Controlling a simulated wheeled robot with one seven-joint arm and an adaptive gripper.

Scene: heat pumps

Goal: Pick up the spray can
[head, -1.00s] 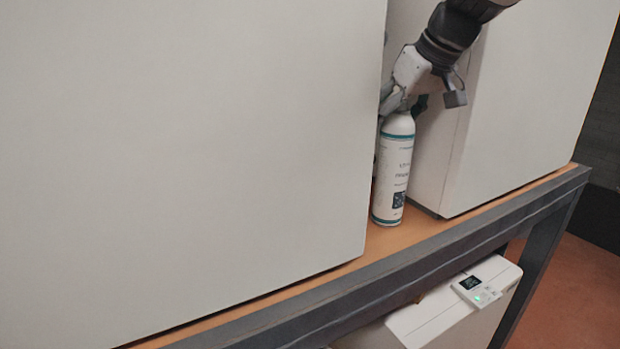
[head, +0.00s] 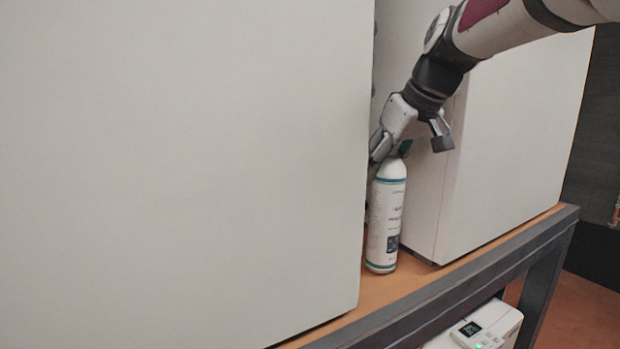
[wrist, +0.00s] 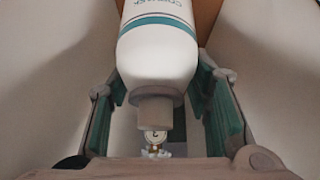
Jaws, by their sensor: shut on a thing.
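The spray can (head: 385,220) is a white cylinder with a teal band near its top and dark print. It stands about upright in the gap between two large white units. My gripper (head: 388,152) is shut on its top, reaching down from the upper right. In the wrist view, the can (wrist: 158,50) lies between the gripper's teal-padded fingers (wrist: 160,82), with its grey-brown cap towards the camera. I cannot tell whether its base touches the shelf.
The left white unit (head: 180,160) and the right white unit (head: 510,150) closely flank the can. The orange-brown shelf top (head: 345,318) has a dark grey front rail (head: 480,277). A white device with a small display (head: 480,330) sits below the rail.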

